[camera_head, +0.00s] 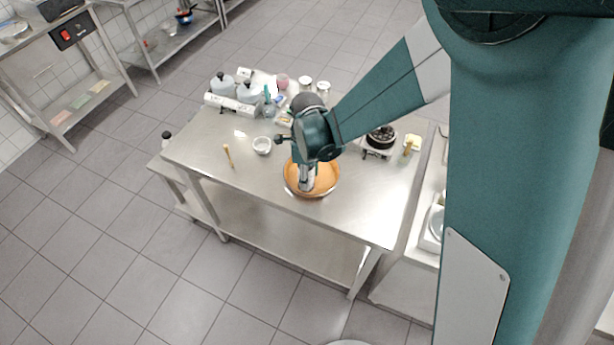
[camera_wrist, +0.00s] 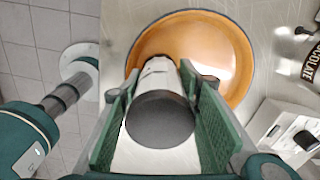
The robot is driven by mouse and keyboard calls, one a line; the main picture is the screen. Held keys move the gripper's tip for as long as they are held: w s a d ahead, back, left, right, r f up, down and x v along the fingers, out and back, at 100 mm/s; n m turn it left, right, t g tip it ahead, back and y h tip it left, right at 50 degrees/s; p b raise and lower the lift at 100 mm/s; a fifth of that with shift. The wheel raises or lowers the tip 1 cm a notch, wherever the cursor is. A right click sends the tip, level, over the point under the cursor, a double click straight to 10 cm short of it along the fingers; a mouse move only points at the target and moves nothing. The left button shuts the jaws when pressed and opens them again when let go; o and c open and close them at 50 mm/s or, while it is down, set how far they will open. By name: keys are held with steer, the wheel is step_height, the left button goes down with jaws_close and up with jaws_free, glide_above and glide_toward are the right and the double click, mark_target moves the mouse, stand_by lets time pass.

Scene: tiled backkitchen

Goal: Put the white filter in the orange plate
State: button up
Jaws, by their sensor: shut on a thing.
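The orange plate (camera_head: 325,184) lies near the front edge of the steel table. It also shows in the wrist view (camera_wrist: 190,38), round with a dark rim. My gripper (camera_head: 306,184) is over the plate in the head view, pointing down. In the wrist view, my gripper (camera_wrist: 160,105) is shut on the white filter (camera_wrist: 158,70), a cylinder with a white side and a dark grey near end. The filter overlaps the plate's near part in that view. Its far end is hard to make out, and I cannot tell whether it touches the plate.
A white bowl (camera_head: 261,147) and a thin wooden tool (camera_head: 228,156) lie left of the plate. A small black-topped stove (camera_head: 380,141) stands to the right. Pots, canisters and bottles crowd the table's back. The table's front left is clear.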

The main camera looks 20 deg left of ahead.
steer(key=shift+f, duration=0.15)
steer(key=o, duration=0.7)
steer(key=shift+c, duration=0.2)
steer(key=shift+r, duration=0.2)
steer(key=shift+r, duration=6)
